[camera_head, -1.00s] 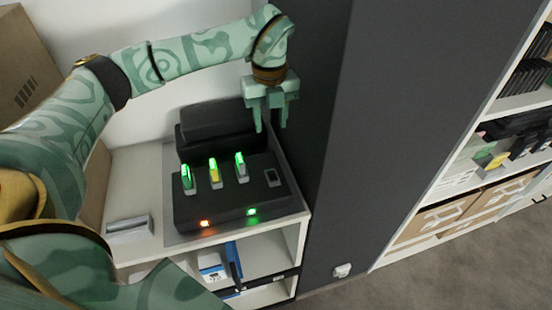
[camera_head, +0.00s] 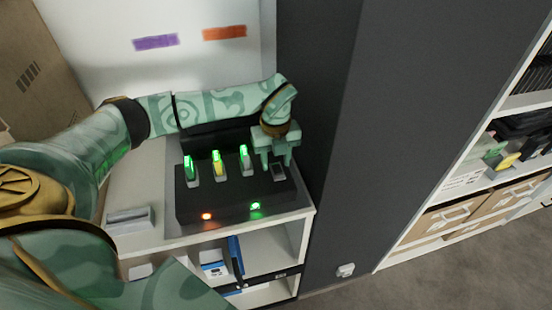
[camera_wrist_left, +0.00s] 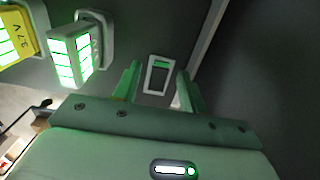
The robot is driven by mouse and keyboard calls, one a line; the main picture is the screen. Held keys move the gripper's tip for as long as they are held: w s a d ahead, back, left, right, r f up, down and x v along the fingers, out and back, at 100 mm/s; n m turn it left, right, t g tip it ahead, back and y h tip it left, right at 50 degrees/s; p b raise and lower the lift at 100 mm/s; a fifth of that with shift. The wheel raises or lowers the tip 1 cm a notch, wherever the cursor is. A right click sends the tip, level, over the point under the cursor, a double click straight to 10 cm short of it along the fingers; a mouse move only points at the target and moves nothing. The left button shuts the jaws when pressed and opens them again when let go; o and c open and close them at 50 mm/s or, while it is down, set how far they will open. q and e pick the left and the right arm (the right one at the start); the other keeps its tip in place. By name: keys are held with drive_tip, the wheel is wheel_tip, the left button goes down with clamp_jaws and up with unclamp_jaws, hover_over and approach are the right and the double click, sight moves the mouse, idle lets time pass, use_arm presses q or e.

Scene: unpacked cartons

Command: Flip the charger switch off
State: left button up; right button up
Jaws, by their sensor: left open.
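The dark charger (camera_head: 232,204) stands on a white shelf top, with several lit batteries upright in its slots. An orange light (camera_head: 207,216) and a green light (camera_head: 255,206) glow on its front. The charger switch (camera_head: 279,174), a rocker in a pale frame, is at its right end. My left gripper (camera_head: 277,168) is open, pointing down just over the switch. In the left wrist view, the switch (camera_wrist_left: 157,76) appears between the two open fingers (camera_wrist_left: 160,88). I cannot tell whether the fingers touch it, or which way the rocker is tipped. My right gripper is not in view.
A battery (camera_wrist_left: 75,54) stands close to the left finger in the wrist view. A dark wall panel (camera_head: 318,110) rises right beside the charger. A small grey box (camera_head: 130,219) lies left on the shelf top. A cardboard box (camera_head: 40,80) stands behind my left arm.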

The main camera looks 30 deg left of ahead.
use_arm(q)
drive_tip(key=shift+c, duration=0.3)
clamp_jaws()
drive_tip(key=p, duration=0.1)
drive_tip(key=r+t+y+p, duration=0.1)
drive_tip(key=p, duration=0.1)
drive_tip(key=shift+s+d, duration=0.25)
drive_tip(key=shift+d+f+t+y+p, duration=0.1)
drive_tip(key=shift+f+t+y+p, duration=0.15)
drive_tip(key=shift+t+y+p, duration=0.3)
drive_tip(key=shift+f, duration=0.1)
drive_tip(key=shift+o, duration=0.3)
unclamp_jaws()
